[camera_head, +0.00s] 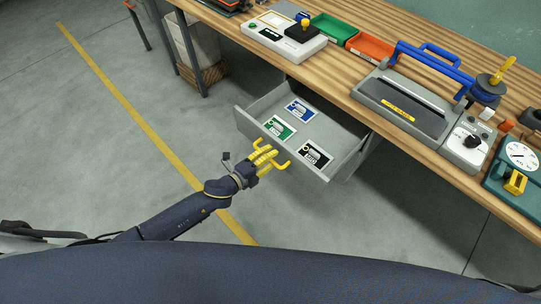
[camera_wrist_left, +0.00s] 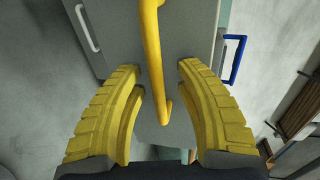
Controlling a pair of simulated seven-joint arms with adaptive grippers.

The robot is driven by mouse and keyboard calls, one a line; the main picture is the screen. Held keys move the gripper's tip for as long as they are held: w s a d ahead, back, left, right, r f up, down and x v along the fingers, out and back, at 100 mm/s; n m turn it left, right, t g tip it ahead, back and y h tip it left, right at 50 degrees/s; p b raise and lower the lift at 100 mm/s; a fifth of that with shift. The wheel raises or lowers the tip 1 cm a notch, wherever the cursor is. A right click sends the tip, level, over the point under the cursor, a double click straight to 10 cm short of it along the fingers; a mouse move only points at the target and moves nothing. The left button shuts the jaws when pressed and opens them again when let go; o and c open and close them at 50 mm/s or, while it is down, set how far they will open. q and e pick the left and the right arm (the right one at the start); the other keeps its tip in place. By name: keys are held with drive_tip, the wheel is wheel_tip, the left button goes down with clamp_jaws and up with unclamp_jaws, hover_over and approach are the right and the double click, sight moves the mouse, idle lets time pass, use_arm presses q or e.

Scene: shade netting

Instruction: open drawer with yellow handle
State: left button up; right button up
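The grey drawer (camera_head: 350,160) stands pulled out from under the wooden bench, its inside showing. Its yellow handle (camera_head: 284,165) is on the front panel, partly hidden by my left gripper (camera_head: 267,157). In the left wrist view, the yellow handle (camera_wrist_left: 151,45) runs as a long bar between the two ribbed yellow fingers of my left gripper (camera_wrist_left: 160,68). The fingers are spread, with a gap showing on each side of the bar. My right gripper is not in view.
Blue, green and black cards (camera_head: 301,110) lie in the drawer. The left wrist view shows a white handle (camera_wrist_left: 88,27) and a blue handle (camera_wrist_left: 235,58) on either side. The bench (camera_head: 345,66) carries several devices and trays. The floor before the drawer is clear.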

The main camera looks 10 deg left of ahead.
use_arm(q)
drive_tip(key=v, duration=1.1)
drive_tip(key=shift+s+a, duration=0.25)
drive_tip(key=shift+r, duration=0.15)
